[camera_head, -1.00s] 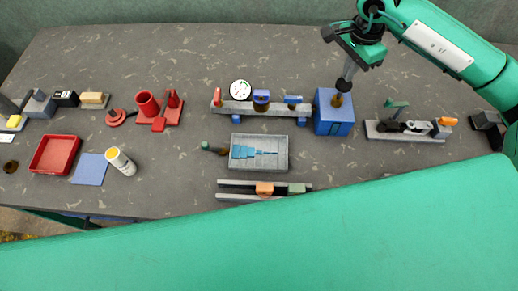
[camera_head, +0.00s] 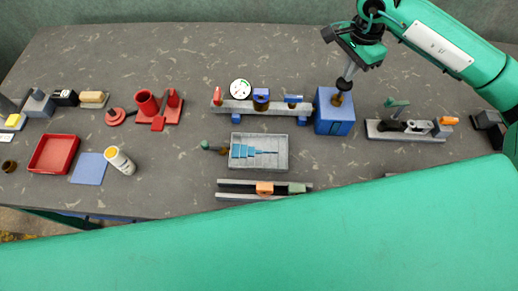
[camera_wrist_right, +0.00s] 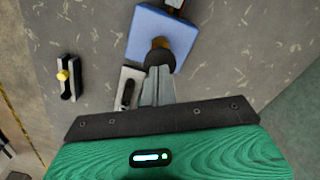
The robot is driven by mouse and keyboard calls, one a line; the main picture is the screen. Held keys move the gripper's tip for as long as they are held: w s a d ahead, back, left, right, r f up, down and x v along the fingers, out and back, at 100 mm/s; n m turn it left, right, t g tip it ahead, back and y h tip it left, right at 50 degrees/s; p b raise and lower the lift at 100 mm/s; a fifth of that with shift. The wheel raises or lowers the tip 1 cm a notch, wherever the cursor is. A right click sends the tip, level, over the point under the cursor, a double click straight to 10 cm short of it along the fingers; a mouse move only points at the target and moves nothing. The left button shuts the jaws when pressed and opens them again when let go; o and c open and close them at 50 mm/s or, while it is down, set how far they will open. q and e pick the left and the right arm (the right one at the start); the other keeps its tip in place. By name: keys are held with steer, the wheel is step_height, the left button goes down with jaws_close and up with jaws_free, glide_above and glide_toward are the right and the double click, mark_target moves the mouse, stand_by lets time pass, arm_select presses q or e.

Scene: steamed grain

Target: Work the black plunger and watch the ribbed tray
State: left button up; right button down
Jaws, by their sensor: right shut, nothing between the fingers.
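The black plunger (camera_head: 344,85) stands on a brown stem in the top of a blue box (camera_head: 334,127). It also shows in the right wrist view as a dark round cap (camera_wrist_right: 159,57). My right gripper (camera_head: 348,75) is shut and empty, its fingertips at the plunger's cap; the exact contact is hard to tell. The ribbed tray (camera_head: 286,152) is grey and lies left of the box. Blue bars in it step down in height from left to right, ending in a thin tip. My left gripper is not in view.
A grey rail (camera_head: 238,106) with blue and red parts joins the blue box on its left. A grey fixture (camera_head: 420,135) stands to the right. A red tray (camera_head: 54,154), blue mat (camera_head: 89,169) and white bottle (camera_head: 120,160) lie at left. The back of the table is clear.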

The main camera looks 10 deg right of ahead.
mark_target(345, 84)
steer(key=shift+f+b, duration=2)
steer(key=shift+f, duration=0.35)
steer(key=shift+r+p, duration=0.85)
steer(key=shift+r, duration=0.7)
steer(key=shift+r+p, duration=1)
steer(key=shift+r, duration=1.5)
steer(key=shift+f, duration=0.1)
